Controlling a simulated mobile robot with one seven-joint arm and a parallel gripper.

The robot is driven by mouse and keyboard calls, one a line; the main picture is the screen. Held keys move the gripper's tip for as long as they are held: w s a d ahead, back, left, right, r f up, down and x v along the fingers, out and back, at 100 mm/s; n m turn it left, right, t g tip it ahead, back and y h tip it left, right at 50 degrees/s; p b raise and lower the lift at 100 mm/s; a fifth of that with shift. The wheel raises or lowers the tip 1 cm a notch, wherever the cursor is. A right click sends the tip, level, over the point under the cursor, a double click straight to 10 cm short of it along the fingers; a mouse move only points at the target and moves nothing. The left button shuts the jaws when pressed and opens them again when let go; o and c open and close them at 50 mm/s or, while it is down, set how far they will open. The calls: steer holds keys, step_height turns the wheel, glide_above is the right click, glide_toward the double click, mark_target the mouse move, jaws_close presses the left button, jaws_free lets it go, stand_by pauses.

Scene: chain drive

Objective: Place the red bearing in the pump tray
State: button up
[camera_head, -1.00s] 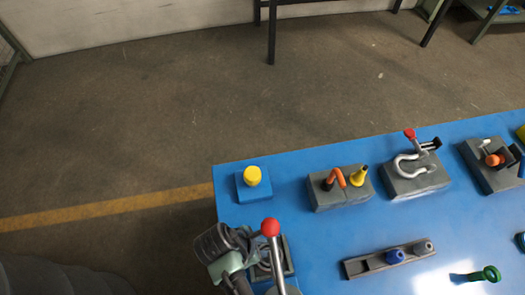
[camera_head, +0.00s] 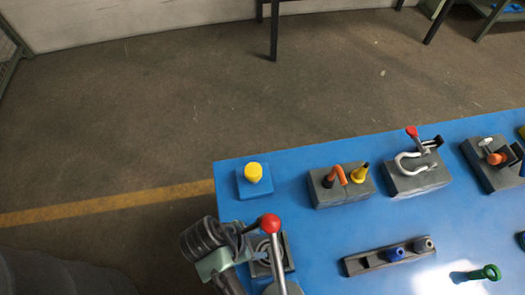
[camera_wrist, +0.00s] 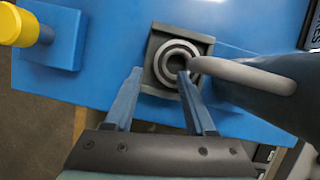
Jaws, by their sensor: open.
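A small grey square tray (camera_wrist: 151,75) with a round grey ringed piece (camera_wrist: 178,51) in it lies in front of my gripper in the wrist view. In the head view the tray (camera_head: 289,250) is partly hidden behind a red-knobbed lever (camera_head: 269,223). The ringed piece looks grey, and I see no clearly red bearing; I cannot tell whether this piece is the bearing. My gripper (camera_wrist: 160,72) is open, with its two fingers apart. The fingertips overlap the tray's near side in the picture, and the right one overlaps the ring's edge. Contact cannot be told.
A grey rod (camera_wrist: 240,75) crosses close to the tray's right side. A blue block with a yellow knob (camera_head: 253,172) stands at the table's left corner. Grey fixtures (camera_head: 342,186) (camera_head: 420,180) line the back, and a slotted block (camera_head: 375,260) lies right. Blue table (camera_head: 320,235) between is clear.

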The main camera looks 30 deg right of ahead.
steer(key=w+a+b, duration=0.1)
steer(key=a+b, duration=0.2)
steer(key=a, duration=0.8)
steer(key=w+a+r+m+t+y, duration=0.35)
steer(key=w+r+t, duration=0.35)
steer(key=w+r, duration=0.75)
steer(key=w+d+r+m+t, duration=0.1)
steer(key=w+r+m+t, duration=0.2)
steer(key=r, duration=0.4)
steer(key=w+r+m+t, duration=0.2)
steer(key=w+r+t, duration=0.1)
steer(key=w+r, duration=0.35)
steer(key=s+d+r+m+t, duration=0.1)
steer(key=r+t, duration=0.2)
steer(key=r, duration=0.5)
steer(key=s+d+r+m+t+y, duration=0.1)
steer(key=d+r+m+t, duration=0.1)
steer(key=r, duration=0.7)
steer(key=s+d+r+m+t, duration=0.1)
steer(key=r+t, duration=0.2)
steer(key=r, duration=0.5)
steer(key=s+d+r+m+t, duration=0.1)
steer(key=s+r+m+t, duration=0.1)
steer(key=s+r, duration=0.3)
steer(key=s+d+r+m+t, duration=0.1)
steer(key=s+r+t, duration=0.4)
steer(key=r, duration=0.6)
steer(key=shift+s+d+m, duration=0.35)
steer(key=shift+s+m, duration=0.2)
steer(key=shift+s, duration=0.25)
